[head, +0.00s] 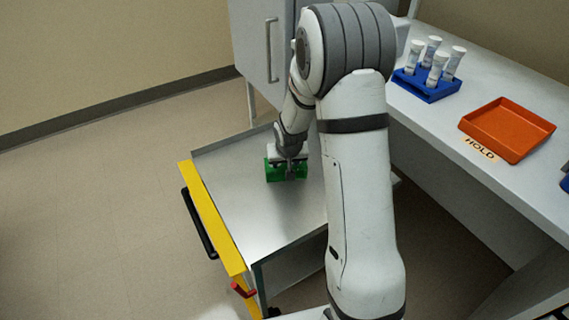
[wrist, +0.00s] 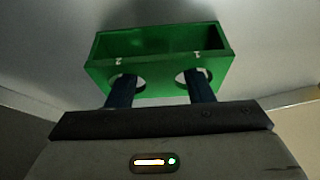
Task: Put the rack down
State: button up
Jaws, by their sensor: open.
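The green rack (head: 272,172) is on the metal top of the cart (head: 250,213), close below my gripper (head: 289,173). I cannot see its underside clearly. In the wrist view the rack (wrist: 160,42) is an open green box with two round holes in its near face. It looks empty. My gripper (wrist: 161,82) has its two dark fingers spread apart, with the tips right at the two holes. I cannot tell if the fingers touch the rack. My arm hides part of the cart's right side.
The cart has a yellow edge (head: 212,218) and black handle (head: 198,223) at left. A grey cabinet (head: 255,45) stands behind. On the right bench are a blue rack (head: 428,91) with several white-capped tubes, an orange tray (head: 507,128) and a HOLD label (head: 481,148).

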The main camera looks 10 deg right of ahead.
jog(key=p+v, duration=0.2)
jog(key=v, duration=0.8)
jog(key=s+r+g, duration=0.1)
jog(key=s+r, duration=0.4)
jog(key=s, duration=0.7)
jog(key=s+r+g, duration=0.1)
jog(key=s+r, duration=0.5)
jog(key=s, duration=0.6)
jog(key=shift+s+n+g, duration=0.4)
jog(key=shift+a, duration=0.15)
